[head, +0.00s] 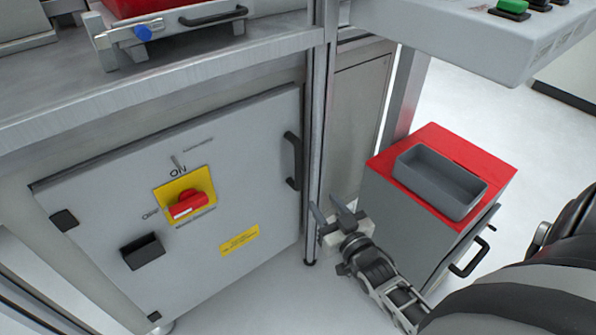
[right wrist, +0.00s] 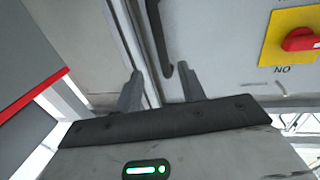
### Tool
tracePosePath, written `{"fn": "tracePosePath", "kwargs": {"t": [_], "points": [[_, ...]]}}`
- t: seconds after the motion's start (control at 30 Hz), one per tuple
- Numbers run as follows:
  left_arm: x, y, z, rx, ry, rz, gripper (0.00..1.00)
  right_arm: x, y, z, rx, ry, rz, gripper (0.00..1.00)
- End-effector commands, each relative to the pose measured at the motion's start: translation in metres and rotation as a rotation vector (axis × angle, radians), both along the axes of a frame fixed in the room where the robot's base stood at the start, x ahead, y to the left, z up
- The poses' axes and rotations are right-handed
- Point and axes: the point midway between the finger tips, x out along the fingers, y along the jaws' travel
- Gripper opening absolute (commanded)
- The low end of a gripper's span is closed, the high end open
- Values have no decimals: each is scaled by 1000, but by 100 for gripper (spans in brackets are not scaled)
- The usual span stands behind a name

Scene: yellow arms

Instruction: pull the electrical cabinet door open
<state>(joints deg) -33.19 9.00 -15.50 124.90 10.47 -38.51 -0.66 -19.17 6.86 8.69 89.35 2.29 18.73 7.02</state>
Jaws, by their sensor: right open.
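The electrical cabinet door (head: 120,190) is a grey panel that looks shut. It has a red rotary switch (head: 188,205) on a yellow plate. Its black bar handle (head: 292,162) stands upright near the door's right edge. My right gripper (head: 325,208) is open and empty, low and to the right of the handle, near the metal post. In the right wrist view the handle (right wrist: 160,35) lies ahead, its near end appearing between the two fingertips (right wrist: 160,72); the fingers are not closed on it. My left gripper is not in view.
A vertical metal post (head: 318,130) stands just right of the handle. A red-topped grey cabinet (head: 500,172) with a grey tray (head: 440,182) stands right of my right gripper. A worktop (head: 200,75) overhangs the door. Floor is clear below the door.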

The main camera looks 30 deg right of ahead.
Motion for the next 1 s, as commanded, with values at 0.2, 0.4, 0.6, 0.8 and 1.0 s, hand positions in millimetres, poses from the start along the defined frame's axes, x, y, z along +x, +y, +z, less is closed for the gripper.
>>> {"fn": "tracePosePath", "kwargs": {"t": [0.2, 0.4, 0.6, 0.8, 1.0], "points": [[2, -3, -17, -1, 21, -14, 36, 47, -5, 0, -1, -5, 1, 40], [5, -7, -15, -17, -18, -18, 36, 90, -11, -1, -1, -3, 0, 40], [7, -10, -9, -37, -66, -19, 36, 124, -14, -1, -1, -1, 1, 40], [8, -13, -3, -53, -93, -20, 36, 140, -17, 0, -1, 0, 0, 40], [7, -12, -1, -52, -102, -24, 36, 142, -17, 1, 0, 1, 0, 40]]}}
